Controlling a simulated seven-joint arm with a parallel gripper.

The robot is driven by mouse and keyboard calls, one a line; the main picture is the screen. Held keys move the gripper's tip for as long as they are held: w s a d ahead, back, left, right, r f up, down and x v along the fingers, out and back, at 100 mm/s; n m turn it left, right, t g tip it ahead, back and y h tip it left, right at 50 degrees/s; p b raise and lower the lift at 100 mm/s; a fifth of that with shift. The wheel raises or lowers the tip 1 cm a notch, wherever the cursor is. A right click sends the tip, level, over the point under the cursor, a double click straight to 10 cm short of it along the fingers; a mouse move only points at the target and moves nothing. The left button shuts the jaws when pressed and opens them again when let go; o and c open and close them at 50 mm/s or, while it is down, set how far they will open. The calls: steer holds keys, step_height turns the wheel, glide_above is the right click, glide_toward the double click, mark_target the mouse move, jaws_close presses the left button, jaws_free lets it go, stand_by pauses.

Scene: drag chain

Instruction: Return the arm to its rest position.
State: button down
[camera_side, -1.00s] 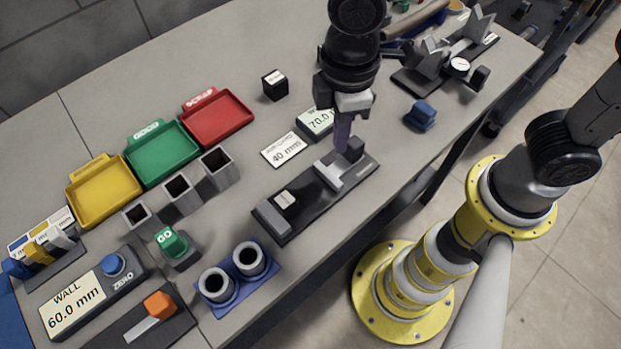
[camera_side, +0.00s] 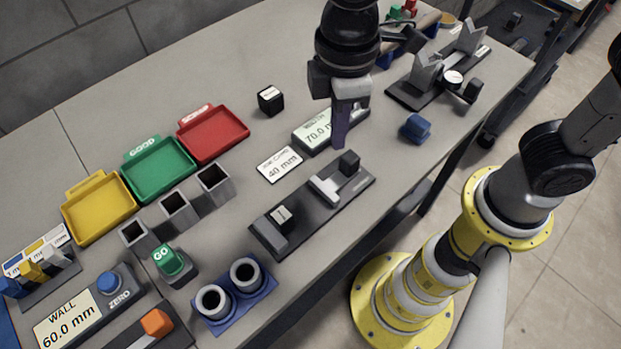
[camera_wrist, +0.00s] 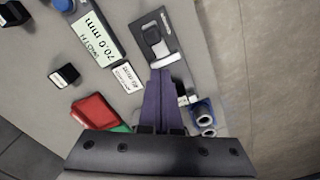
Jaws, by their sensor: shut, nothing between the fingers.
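My gripper (camera_side: 338,146) hangs above the bench, its purple fingers pointing down. In the side view it is over the area between the 70.0 mm readout and the dark slide fixture. The fingers are together with nothing between them. They also show together in the wrist view (camera_wrist: 161,75), in front of the dark slide fixture (camera_wrist: 152,40). In the side view that fixture (camera_side: 262,230) lies on the bench with a light sliding jaw. I cannot tell the exact height of the fingertips above the bench.
The 70.0 mm readout (camera_side: 310,130) and 40 mm card (camera_side: 280,164) lie close by. Red (camera_side: 213,135), green (camera_side: 158,167) and yellow (camera_side: 99,206) trays stand left. A V-block stand (camera_side: 437,85) and blue block (camera_side: 416,127) lie right. A blue two-cup holder (camera_side: 243,306) stands at the front.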

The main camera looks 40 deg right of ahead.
steer(key=w+d+r+m+t+y, duration=0.1)
steer(key=d+r+m+t, duration=0.35)
steer(key=d, duration=0.75)
steer(key=s+d+m+t+h, duration=0.1)
steer(key=s+d+m, duration=0.6)
steer(key=s+d, duration=0.2)
steer(key=shift+s+d+r, duration=0.15)
steer(key=shift+d+r, duration=0.15)
steer(key=shift+d, duration=0.2)
